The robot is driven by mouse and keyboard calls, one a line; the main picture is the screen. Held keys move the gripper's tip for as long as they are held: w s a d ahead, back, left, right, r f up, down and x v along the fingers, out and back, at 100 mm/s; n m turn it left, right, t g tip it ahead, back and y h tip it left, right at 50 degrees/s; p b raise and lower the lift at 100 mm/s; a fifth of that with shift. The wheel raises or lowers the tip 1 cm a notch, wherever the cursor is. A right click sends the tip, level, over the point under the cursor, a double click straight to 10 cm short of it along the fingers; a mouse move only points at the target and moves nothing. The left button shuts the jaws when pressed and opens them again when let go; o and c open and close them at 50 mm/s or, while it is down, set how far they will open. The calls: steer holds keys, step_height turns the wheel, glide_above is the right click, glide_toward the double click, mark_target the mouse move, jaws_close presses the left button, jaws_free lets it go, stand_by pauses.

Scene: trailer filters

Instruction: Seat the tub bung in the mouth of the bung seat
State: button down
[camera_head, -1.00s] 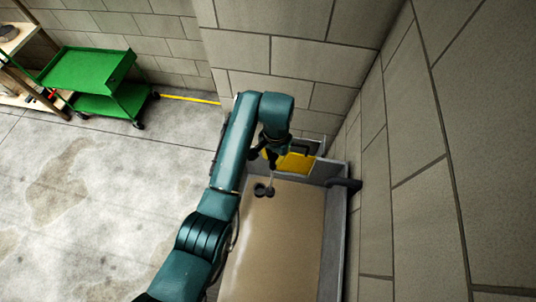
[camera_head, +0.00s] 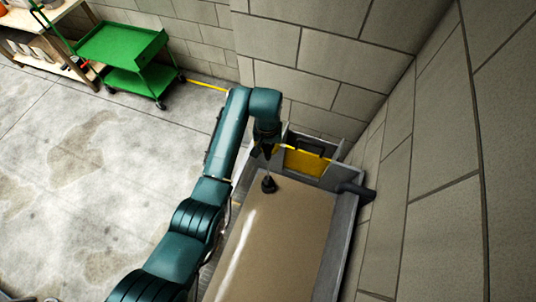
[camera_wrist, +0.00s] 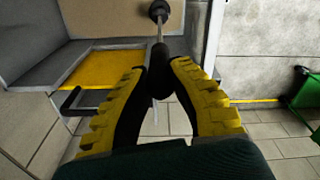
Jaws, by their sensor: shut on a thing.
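My gripper (camera_wrist: 160,75) has yellow ridged fingers and is shut on the black handle end of the tub bung (camera_wrist: 162,55). A thin pale rod runs from the handle to a dark round end at the top of the wrist view. In the head view, my gripper (camera_head: 265,151) is above the far end of a tan-floored tub, with the rod pointing down. A dark round shape (camera_head: 268,185) sits at the rod's foot on the tub floor. The bung's end and the bung seat overlap there, so I cannot tell them apart or whether the bung is inside the mouth.
The tub floor (camera_head: 280,240) is clear toward the front. A yellow panel (camera_head: 306,163) and grey walls stand close behind my gripper, and a dark pipe end (camera_head: 357,191) is to the right. Block walls close in on the right. A green cart (camera_head: 125,50) is far left.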

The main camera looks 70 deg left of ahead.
mark_target(267, 160)
step_height(267, 160, down, 6)
steer(key=c, duration=1.3)
jaws_free()
steer(key=shift+f, duration=0.15)
steer(key=shift+o, duration=0.9)
steer(key=shift+s+d+f, duration=0.1)
steer(key=shift+s+d, duration=0.2)
steer(key=shift+w+a+r, duration=0.25)
steer(key=shift+r, duration=0.05)
step_height(267, 160, up, 12)
steer(key=shift+r, duration=0.15)
